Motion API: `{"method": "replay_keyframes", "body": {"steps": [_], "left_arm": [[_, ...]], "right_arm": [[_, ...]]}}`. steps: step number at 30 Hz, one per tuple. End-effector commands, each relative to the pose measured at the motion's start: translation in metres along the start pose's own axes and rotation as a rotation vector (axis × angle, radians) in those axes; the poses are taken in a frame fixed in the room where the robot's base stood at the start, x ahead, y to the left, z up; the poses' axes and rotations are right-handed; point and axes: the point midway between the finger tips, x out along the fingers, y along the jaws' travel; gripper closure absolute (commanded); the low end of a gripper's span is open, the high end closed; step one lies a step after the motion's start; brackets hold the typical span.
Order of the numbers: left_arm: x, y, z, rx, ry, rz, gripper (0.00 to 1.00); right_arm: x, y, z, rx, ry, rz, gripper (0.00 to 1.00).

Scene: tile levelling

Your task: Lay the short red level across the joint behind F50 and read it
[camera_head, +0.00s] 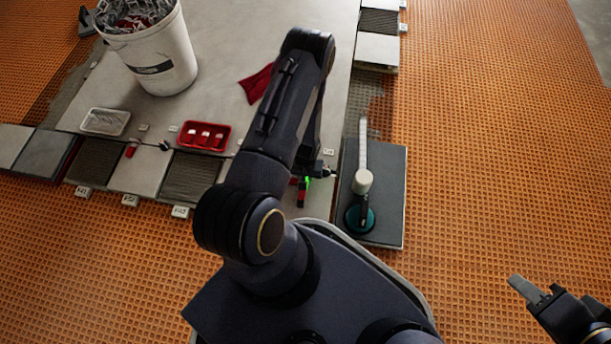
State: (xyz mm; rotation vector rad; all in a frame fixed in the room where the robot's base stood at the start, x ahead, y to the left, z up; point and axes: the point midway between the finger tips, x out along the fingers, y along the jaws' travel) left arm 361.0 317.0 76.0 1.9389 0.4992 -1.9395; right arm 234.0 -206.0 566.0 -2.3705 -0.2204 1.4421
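The short red level (302,191) shows as a small red piece with a bright green vial, just below the forearm of my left arm. It is near the front edge of the grey floor area. My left gripper is mostly hidden behind that arm, and I cannot tell whether it holds the level.
A dark tile (390,190) carries a teal-based tool (360,217) with a pale handle. A red tray (204,136), clear tray (106,121), red-handled tool (133,147), red cloth (256,83) and white bucket (160,60) stand left. Orange matting (490,130) at right is clear.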

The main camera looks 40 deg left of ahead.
Motion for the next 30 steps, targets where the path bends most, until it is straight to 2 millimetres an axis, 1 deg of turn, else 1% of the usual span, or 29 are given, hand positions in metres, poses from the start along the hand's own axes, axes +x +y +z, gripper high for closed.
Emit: {"method": "replay_keyframes", "body": {"steps": [27, 28, 30], "left_arm": [[0.0041, 0.0, -0.0007, 0.0, 0.001, 0.0, 1.0], [0.0041, 0.0, -0.0006, 0.0, 0.001, 0.0, 0.78], [0.0041, 0.0, -0.0006, 0.0, 0.001, 0.0, 0.68]], "right_arm": [[0.0001, 0.0001, 0.0, 0.0, 0.0, 0.0, 0.64], [0.0001, 0.0001, 0.0, 0.0, 0.0, 0.0, 0.64], [0.0002, 0.0001, 0.0, 0.0, 0.0, 0.0, 0.64]]}}
